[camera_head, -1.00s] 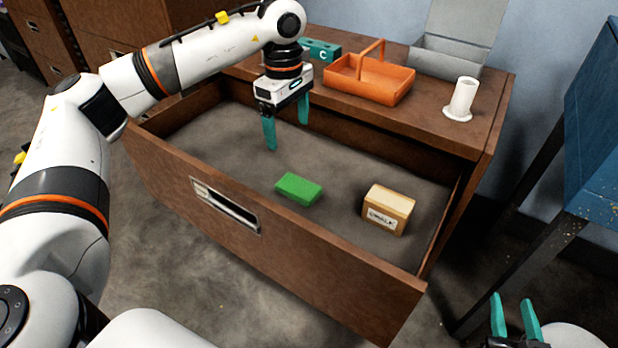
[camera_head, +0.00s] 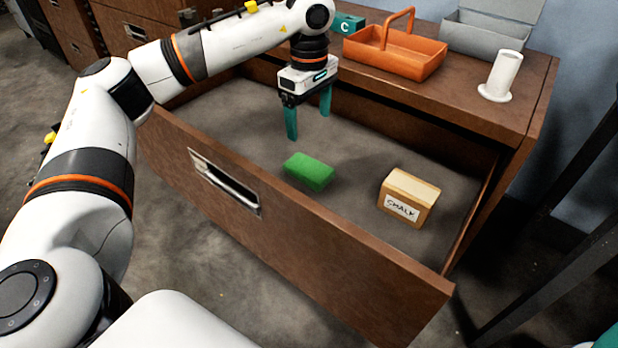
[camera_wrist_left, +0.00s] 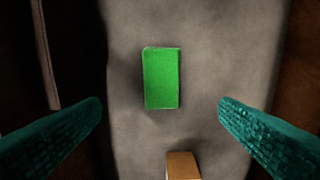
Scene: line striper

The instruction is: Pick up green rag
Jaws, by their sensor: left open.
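The green rag (camera_head: 309,170) is a flat green block lying on the grey bottom of the open drawer (camera_head: 300,250). My left gripper (camera_head: 308,122) points down inside the drawer, just behind and above the rag, with its teal fingers apart and nothing between them. In the left wrist view the rag (camera_wrist_left: 161,78) lies ahead of the two spread fingers (camera_wrist_left: 160,112), centred between them and below them.
A chalk box (camera_head: 408,198) stands in the drawer to the right of the rag; its end shows in the wrist view (camera_wrist_left: 182,166). On the cabinet top are an orange basket (camera_head: 395,62), a grey open box (camera_head: 490,35) and a white cylinder (camera_head: 501,76).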

